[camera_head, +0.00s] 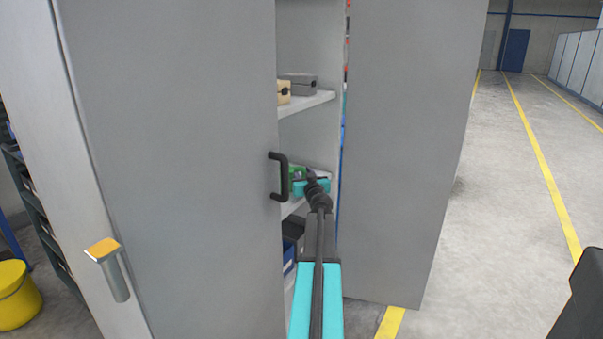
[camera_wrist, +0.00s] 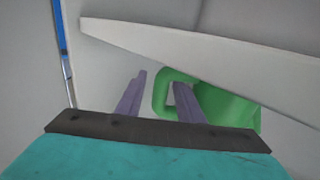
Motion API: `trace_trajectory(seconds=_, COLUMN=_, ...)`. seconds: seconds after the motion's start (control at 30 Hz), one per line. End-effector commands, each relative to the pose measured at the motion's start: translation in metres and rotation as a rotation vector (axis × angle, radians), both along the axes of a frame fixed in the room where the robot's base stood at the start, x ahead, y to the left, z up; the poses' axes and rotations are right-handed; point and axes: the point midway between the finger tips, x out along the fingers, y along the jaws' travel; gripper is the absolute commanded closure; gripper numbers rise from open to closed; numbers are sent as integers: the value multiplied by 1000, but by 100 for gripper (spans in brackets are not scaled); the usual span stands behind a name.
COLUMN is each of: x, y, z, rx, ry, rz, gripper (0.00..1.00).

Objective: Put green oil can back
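The green oil can (camera_head: 297,173) is inside the grey cabinet, at the level of the middle shelf (camera_head: 292,208). It is partly hidden by the cabinet door's edge and my gripper. In the wrist view the can (camera_wrist: 232,107) shows a looped handle and is partly covered by a pale shelf edge (camera_wrist: 220,58). My gripper (camera_wrist: 158,98) is open. One finger is left of the handle's outer bar and the other overlaps the loop opening, with small gaps visible. In the head view my gripper (camera_head: 312,177) is at the can's right side. I cannot tell whether the can rests on the shelf.
The left cabinet door (camera_head: 175,150) with a black handle (camera_head: 284,177) and the right door panel (camera_head: 410,150) flank the narrow opening. A grey box (camera_head: 300,83) stands on the shelf above. A dark blue item (camera_head: 289,257) is below. Open floor (camera_head: 500,230) lies right.

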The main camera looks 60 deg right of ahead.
Motion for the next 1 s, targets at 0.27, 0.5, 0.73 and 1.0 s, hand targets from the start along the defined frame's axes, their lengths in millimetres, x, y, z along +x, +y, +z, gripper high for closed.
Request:
trace_trajectory(seconds=0.27, x=-20, y=21, z=-1, rx=0, ry=0, rz=-1, gripper=66)
trace_trajectory(seconds=0.5, x=-37, y=37, z=-1, rx=0, ry=0, rz=-2, gripper=66)
trace_trajectory(seconds=0.73, x=-52, y=53, z=-1, rx=0, ry=0, rz=-1, gripper=66)
trace_trajectory(seconds=1.0, x=-69, y=70, z=0, rx=-1, ry=0, rz=-2, gripper=66)
